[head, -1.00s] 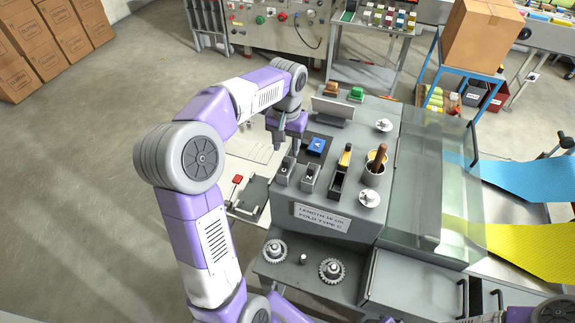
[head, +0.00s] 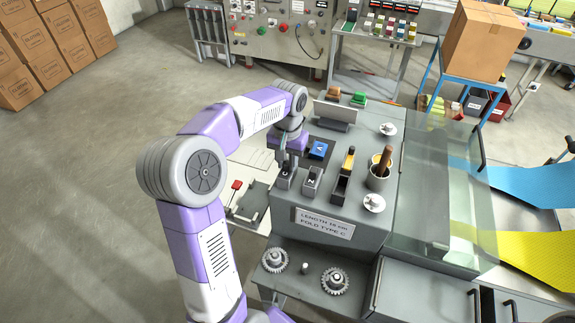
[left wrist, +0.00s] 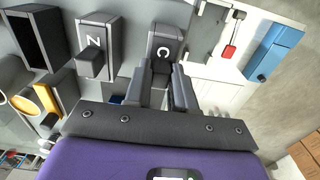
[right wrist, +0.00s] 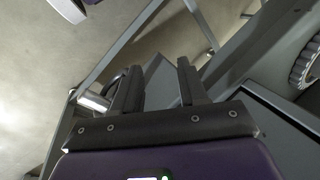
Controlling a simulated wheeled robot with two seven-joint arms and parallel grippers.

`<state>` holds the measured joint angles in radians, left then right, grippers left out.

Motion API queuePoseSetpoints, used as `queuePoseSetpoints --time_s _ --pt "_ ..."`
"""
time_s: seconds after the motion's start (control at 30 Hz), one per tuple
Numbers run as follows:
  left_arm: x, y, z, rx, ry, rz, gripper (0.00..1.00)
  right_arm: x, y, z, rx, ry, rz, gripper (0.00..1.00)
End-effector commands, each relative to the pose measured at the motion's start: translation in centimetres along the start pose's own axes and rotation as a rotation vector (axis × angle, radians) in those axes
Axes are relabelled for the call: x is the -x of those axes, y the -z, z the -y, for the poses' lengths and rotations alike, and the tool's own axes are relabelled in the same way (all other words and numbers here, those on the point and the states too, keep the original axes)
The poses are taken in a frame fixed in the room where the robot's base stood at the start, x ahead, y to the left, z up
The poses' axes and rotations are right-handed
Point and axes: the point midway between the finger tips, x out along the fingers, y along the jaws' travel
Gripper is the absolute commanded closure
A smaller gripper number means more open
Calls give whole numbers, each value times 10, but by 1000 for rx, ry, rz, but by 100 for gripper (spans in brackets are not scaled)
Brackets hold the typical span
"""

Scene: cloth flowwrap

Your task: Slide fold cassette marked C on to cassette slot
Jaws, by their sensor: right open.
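The grey cassette marked C (left wrist: 165,45) stands on the machine top at the left of a row, also in the head view (head: 286,177). My right gripper (right wrist: 158,75) is open and empty.
A label (head: 324,224) on the machine front reads LENGTH 16 cm, FOLD TYPE C. A blue block (head: 319,149) sits behind the cassettes. A cup with a brown handle (head: 381,172) and a clear cover (head: 432,190) stand to the right. Gears (head: 335,281) are below.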

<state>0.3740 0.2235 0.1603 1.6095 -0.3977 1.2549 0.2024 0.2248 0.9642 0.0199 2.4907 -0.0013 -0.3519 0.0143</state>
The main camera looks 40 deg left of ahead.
Motion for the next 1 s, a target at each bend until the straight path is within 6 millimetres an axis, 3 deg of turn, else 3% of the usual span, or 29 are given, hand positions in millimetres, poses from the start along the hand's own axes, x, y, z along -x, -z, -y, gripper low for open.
queuePoseSetpoints --time_s 0.1,0.37,1.0 --pt "0 0 0 0 0 1 100 0 0 0 0 0 0 57" --pt "2 0 0 0 0 3 100 2 0 1 0 0 0 57" --pt "35 0 0 0 0 1 100 31 -1 11 0 0 0 57"
